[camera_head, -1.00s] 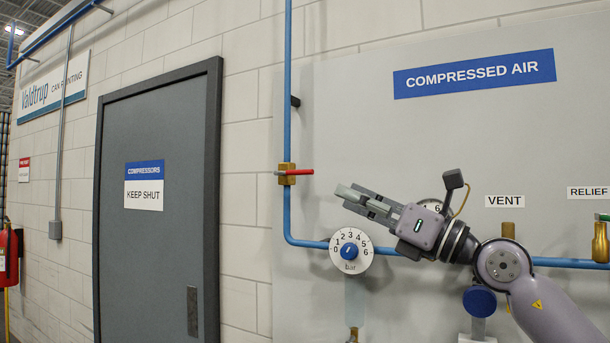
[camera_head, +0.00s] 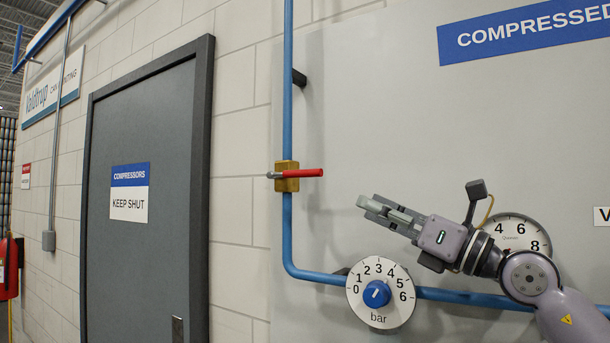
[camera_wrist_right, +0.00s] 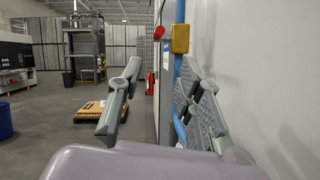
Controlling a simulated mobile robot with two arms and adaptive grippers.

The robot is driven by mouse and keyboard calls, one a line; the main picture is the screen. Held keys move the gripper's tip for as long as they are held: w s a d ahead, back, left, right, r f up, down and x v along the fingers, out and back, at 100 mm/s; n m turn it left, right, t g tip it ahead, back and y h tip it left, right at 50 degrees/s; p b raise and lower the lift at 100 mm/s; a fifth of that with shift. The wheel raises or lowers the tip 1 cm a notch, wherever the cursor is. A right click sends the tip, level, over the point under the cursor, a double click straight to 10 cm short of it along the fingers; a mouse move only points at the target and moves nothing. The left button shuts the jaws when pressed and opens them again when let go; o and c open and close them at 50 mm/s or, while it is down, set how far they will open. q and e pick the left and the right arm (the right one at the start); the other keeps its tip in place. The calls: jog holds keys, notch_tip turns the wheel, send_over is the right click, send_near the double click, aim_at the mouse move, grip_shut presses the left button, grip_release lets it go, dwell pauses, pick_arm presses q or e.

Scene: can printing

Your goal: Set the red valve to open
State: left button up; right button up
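The red valve handle (camera_head: 308,173) lies level, pointing right from a brass valve body (camera_head: 287,177) and across the upright blue pipe (camera_head: 288,110). In the right wrist view the brass body (camera_wrist_right: 180,39) is ahead at the top, with the handle's red end (camera_wrist_right: 159,32) just left of it. My right gripper (camera_head: 380,208) is to the right of the handle and a little lower, apart from it. Its fingers point left. In the wrist view my right gripper (camera_wrist_right: 162,68) has its fingers spread with nothing between them. My left gripper is not in view.
A pressure dial with a blue knob (camera_head: 377,294) is below my right gripper. A gauge (camera_head: 520,236) is partly hidden behind my right arm. A grey door (camera_head: 145,200) is left of the pipe. The grey panel (camera_head: 380,120) between handle and gripper is bare.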

aim_at(302, 175)
jog(key=p+x, duration=0.3)
jog(key=x, duration=0.5)
jog(key=p+x, duration=0.4)
jog(key=x, duration=0.4)
jog(key=shift+s+r+p, duration=0.2)
jog(key=shift+r+p, duration=0.05)
jog(key=shift+p, duration=0.05)
jog(key=shift+w+a, duration=0.3)
grip_shut()
